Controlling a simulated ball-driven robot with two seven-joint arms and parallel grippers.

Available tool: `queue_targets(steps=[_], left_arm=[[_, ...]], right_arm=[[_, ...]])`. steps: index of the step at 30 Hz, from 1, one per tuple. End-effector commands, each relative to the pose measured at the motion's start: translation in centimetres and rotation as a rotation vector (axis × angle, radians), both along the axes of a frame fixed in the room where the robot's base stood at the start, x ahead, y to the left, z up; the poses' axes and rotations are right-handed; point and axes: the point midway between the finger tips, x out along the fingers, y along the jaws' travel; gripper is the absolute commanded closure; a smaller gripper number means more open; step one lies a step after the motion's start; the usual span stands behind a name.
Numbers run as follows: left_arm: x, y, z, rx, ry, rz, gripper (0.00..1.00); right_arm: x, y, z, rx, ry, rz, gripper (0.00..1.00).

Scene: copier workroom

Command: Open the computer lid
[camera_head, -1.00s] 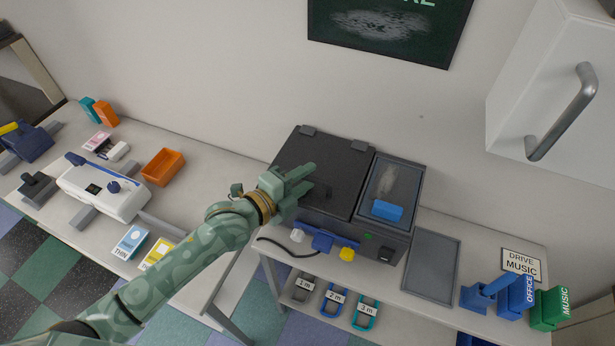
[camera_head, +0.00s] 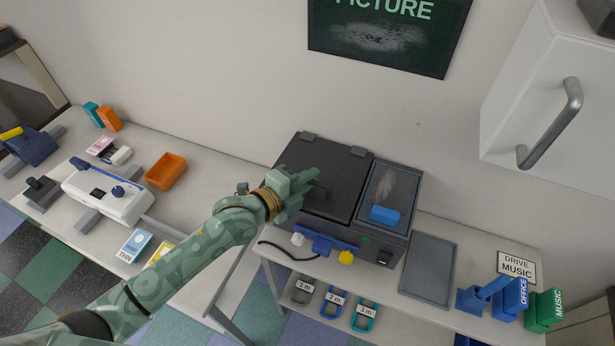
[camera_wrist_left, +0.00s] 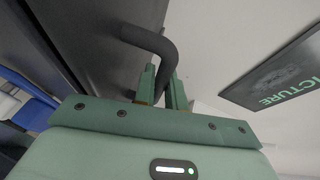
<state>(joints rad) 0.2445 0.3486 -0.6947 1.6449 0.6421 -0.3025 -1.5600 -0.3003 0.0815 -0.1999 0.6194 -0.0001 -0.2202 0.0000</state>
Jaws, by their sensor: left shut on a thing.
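The computer is a dark grey box (camera_head: 376,248) on the white table, with a wide black lid (camera_head: 330,160) on its left part. The lid appears to lie flat and closed, with two hinge blocks at its back edge. My left gripper (camera_head: 308,184) reaches over the lid's front part from the left. In the left wrist view a dark bent handle (camera_wrist_left: 150,40) rises from the lid surface (camera_wrist_left: 95,40) and passes between the two green fingers (camera_wrist_left: 165,88). The left gripper is shut on this handle. My right gripper is not in view.
Right of the lid is a window panel with a blue block (camera_head: 385,214). A grey tray (camera_head: 428,270) lies to the right. A white cupboard (camera_head: 535,110) hangs at the upper right. The wall behind the lid carries a dark picture (camera_head: 390,35).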

Motion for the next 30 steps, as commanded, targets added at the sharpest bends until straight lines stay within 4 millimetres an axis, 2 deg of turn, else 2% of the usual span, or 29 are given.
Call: queue_targets(steps=[1,9,12,18,30], left_arm=[[0.2,0.0,1.7,0.010,0.015,-0.001,1.00],[1.6,-0.4,5.3,0.066,0.188,0.000,1.00],[2.3,-0.6,6.4,0.090,0.260,0.001,1.00],[3.6,-1.1,7.9,0.131,0.390,0.001,1.00],[5.1,-1.7,9.1,0.169,0.521,0.000,1.00]], right_arm=[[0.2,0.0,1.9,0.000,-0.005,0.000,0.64],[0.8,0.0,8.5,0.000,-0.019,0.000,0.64],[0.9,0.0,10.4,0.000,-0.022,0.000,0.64],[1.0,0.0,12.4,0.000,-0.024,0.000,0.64],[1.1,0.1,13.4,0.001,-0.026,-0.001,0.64]])
